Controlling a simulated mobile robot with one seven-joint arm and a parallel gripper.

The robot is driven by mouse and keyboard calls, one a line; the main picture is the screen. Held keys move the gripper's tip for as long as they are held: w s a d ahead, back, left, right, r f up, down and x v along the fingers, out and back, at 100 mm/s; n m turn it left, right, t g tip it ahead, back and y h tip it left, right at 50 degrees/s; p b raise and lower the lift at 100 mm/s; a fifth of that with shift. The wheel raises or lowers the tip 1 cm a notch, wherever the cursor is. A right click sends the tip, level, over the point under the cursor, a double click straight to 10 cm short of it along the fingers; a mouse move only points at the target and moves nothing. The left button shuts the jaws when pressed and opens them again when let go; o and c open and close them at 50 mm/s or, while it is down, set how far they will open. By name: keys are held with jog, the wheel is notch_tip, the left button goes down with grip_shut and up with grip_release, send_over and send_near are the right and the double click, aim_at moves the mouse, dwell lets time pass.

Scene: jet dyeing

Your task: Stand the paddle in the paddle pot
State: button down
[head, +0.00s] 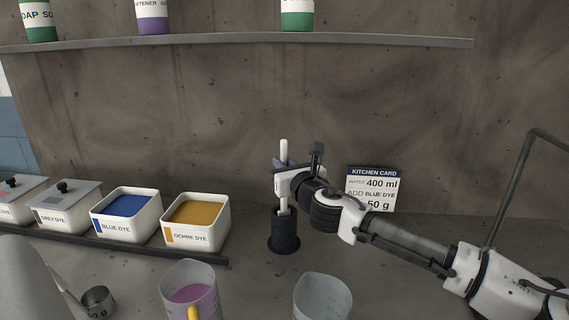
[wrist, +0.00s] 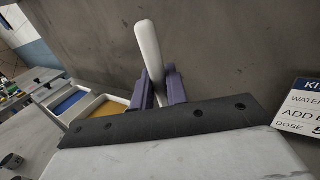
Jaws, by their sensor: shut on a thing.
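The paddle (head: 284,152) is a white upright rod in the head view. My gripper (head: 282,168) is shut on it partway up. The rod's lower end goes down into the mouth of the paddle pot (head: 284,232), a dark cylinder on the counter, and is hidden inside it. I cannot tell whether it touches the bottom. In the wrist view the paddle (wrist: 149,45) rises between my gripper's purple fingers (wrist: 160,88), and the pot is out of sight.
The ochre dye tub (head: 197,219) and blue dye tub (head: 126,213) stand left of the pot. A jug with purple liquid (head: 190,290) and a clear jug (head: 322,298) stand in front. A kitchen card (head: 372,188) leans behind, right. A shelf (head: 240,41) runs above.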

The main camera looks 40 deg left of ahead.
jog(key=shift+f+b, duration=0.55)
jog(key=shift+f, duration=0.4)
jog(key=c, duration=1.3)
grip_release()
